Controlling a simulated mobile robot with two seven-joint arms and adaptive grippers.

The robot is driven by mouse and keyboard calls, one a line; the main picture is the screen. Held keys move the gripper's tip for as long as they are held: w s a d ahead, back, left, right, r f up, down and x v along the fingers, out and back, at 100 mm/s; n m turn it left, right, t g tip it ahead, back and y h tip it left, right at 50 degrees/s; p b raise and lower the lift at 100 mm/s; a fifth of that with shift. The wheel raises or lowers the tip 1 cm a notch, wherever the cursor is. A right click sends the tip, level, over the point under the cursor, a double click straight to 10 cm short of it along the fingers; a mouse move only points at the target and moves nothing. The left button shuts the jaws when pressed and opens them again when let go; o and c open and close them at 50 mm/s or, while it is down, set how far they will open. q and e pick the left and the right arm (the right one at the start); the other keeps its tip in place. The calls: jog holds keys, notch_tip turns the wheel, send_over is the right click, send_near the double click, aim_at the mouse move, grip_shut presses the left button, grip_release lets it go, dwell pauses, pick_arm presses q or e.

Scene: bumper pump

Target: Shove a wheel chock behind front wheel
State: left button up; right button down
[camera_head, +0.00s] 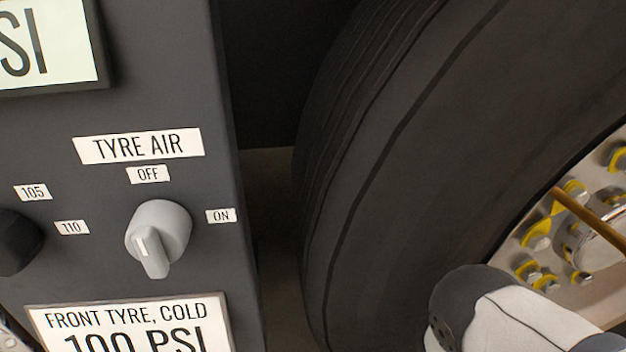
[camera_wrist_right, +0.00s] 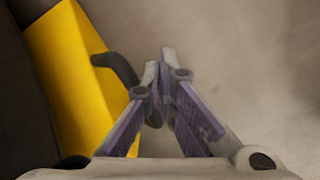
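The yellow wheel chock (camera_wrist_right: 75,75) lies at the left in the right wrist view, beside a dark surface, and a black curved handle (camera_wrist_right: 118,66) sticks out from it. My right gripper (camera_wrist_right: 160,68) has its fingers nearly together, with a dark piece of the handle between them; the fingers partly hide it. The large black wheel (camera_head: 410,170) fills the right of the head view, with its hub and yellow-marked nuts at the right edge. The chock and right gripper do not show there; only my right arm shows, low at the right. My left gripper is not in view.
A dark panel (camera_head: 110,115) with a grey tyre air knob (camera_head: 160,235) and a black knob (camera_head: 15,243) stands left of the wheel. A narrow strip of floor (camera_head: 272,220) shows between them. Bare floor (camera_wrist_right: 260,60) lies right of the chock in the wrist view.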

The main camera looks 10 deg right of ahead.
pick_arm(q)
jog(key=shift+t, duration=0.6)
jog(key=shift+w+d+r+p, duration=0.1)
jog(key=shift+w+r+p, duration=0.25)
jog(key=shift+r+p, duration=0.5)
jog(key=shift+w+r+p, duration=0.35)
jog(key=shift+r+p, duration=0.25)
jog(key=shift+p, duration=0.45)
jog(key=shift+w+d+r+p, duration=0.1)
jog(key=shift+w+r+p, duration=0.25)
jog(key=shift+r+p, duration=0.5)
pick_arm(e)
notch_tip(320, 180, up, 9)
